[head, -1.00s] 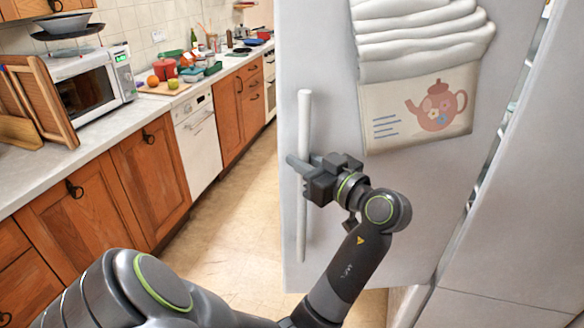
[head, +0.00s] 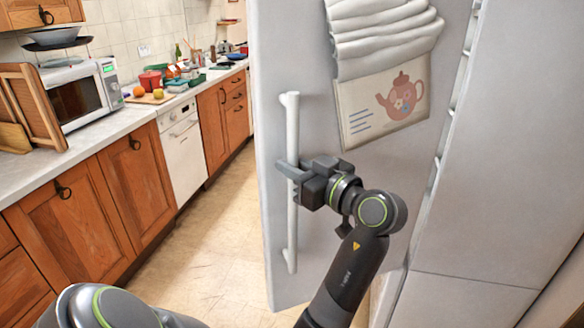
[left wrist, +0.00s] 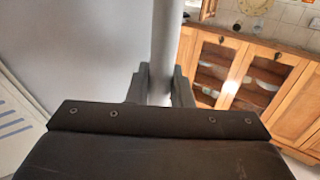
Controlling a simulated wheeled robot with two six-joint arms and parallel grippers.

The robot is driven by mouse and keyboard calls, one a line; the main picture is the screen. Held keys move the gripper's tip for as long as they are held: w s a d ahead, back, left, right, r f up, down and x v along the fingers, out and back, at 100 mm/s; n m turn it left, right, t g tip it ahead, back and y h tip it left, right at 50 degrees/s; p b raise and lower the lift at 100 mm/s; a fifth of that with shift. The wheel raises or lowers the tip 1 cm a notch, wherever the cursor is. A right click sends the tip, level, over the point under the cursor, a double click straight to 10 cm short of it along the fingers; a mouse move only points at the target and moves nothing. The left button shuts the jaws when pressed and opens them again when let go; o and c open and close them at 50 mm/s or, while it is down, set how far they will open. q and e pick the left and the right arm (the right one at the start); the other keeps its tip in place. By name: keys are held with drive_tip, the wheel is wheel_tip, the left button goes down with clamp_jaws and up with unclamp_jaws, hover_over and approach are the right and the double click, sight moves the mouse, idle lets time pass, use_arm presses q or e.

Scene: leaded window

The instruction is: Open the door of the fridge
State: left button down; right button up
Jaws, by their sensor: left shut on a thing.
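The fridge door (head: 345,195) stands ajar in the head view, with a gap along its right side where shelf edges of the fridge (head: 500,150) show. A long white vertical handle (head: 292,125) is on the door's left side. My left gripper (head: 290,170) is shut on the handle at about its middle. In the left wrist view the handle (left wrist: 165,45) runs between the two fingers (left wrist: 160,85). A cloth with a teapot picture (head: 385,100) hangs on the door. My right gripper is not in view.
A counter (head: 100,140) with wooden cabinets (head: 85,215) runs along the left, with a microwave (head: 85,90) and a wooden rack on it. Open floor (head: 215,235) lies between the cabinets and the door.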

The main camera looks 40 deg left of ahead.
sight(298, 118)
use_arm(q)
drive_tip(key=c, duration=1.3)
unclamp_jaws()
drive_tip(key=shift+c, duration=0.2)
drive_tip(key=shift+r, duration=0.6)
wheel_tip(298, 118, up, 8)
drive_tip(key=shift+f+b, duration=0.2)
drive_tip(key=shift+b, duration=0.4)
drive_tip(key=shift+r, duration=0.6)
